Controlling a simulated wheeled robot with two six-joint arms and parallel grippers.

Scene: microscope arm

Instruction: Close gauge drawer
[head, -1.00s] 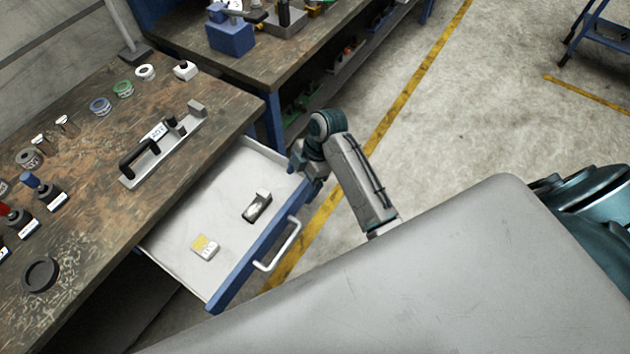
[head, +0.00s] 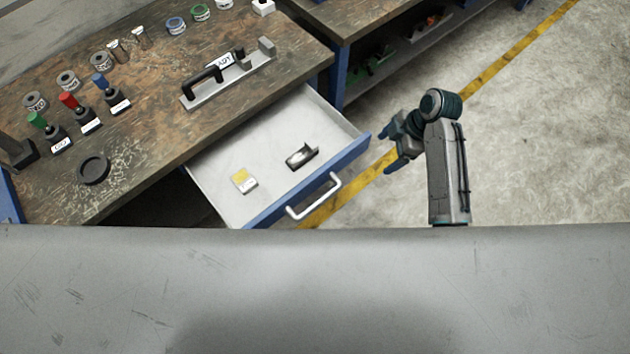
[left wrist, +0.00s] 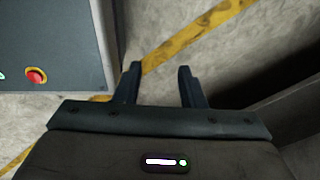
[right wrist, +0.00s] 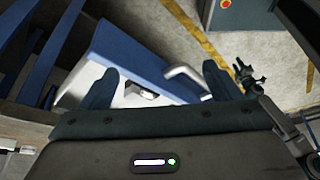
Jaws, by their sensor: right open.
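The gauge drawer (head: 222,196) is pulled out from under the wooden workbench. It has a white inside, a blue front (head: 350,154) and a pale bar handle (head: 315,199). A small yellow-and-white box (head: 244,180) and a dark gauge-like item (head: 301,157) lie in it. My right gripper (head: 388,148) is open and empty, just right of the drawer front's far corner. In the right wrist view the blue front (right wrist: 140,55) and handle (right wrist: 188,78) show beyond its spread fingers (right wrist: 163,86). My left gripper (left wrist: 158,75) is open and empty over the floor, seen only in the left wrist view.
The workbench (head: 150,130) carries a black-handled tool (head: 228,75), several coloured-top stamps, several rings and a dark round dish (head: 93,170). A second bench (head: 345,15) stands behind. The concrete floor (head: 530,130) to the right is clear.

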